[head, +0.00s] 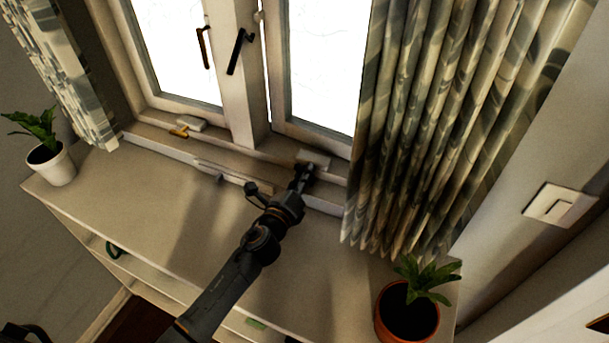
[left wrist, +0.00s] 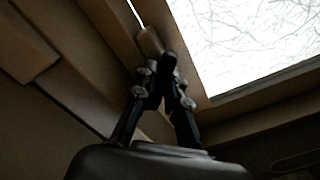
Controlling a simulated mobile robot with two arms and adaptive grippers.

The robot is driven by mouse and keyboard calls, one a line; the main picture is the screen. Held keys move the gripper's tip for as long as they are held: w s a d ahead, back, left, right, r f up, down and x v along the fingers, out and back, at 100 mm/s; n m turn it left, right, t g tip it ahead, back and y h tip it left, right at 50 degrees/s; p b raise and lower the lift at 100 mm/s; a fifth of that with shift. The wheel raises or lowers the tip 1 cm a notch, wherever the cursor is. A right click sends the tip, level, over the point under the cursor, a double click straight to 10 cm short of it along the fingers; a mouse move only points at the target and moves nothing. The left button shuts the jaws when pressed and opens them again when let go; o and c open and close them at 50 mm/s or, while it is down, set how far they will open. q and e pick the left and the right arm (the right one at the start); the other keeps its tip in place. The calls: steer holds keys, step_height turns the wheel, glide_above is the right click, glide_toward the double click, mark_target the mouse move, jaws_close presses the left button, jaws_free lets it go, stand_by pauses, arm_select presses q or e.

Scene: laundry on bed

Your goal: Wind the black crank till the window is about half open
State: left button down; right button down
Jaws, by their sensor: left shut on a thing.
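The right window (head: 320,65) has a pale frame. A thin bright gap shows along its left edge, so it looks slightly ajar. A pale crank housing (head: 313,158) sits on the sill at its foot and also shows in the left wrist view (left wrist: 149,42). My left gripper (head: 303,174) is at this housing. In the left wrist view its fingers (left wrist: 166,76) close around a small dark piece, seemingly the black crank, which they mostly hide. My right gripper is not in view.
The left window has a brass crank (head: 180,131). Dark handles (head: 240,51) are on the frames. A patterned curtain (head: 430,130) hangs close right of my gripper. Potted plants stand at left (head: 52,165) and lower right (head: 407,310). The cabinet top (head: 150,190) is mostly clear.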

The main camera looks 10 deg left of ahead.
arm_select(q)
steer(key=n, duration=0.5)
steer(key=shift+n, duration=0.4)
steer(key=n, duration=0.4)
steer(key=shift+n, duration=0.3)
steer(key=c, duration=1.4)
jaws_free()
steer(key=shift+o, duration=0.2)
steer(key=s, duration=0.4)
steer(key=s+a, duration=0.1)
steer(key=s, duration=0.3)
steer(key=s+a, duration=0.1)
steer(key=s, duration=0.3)
steer(key=shift+a, duration=0.2)
steer(key=shift+w, duration=0.1)
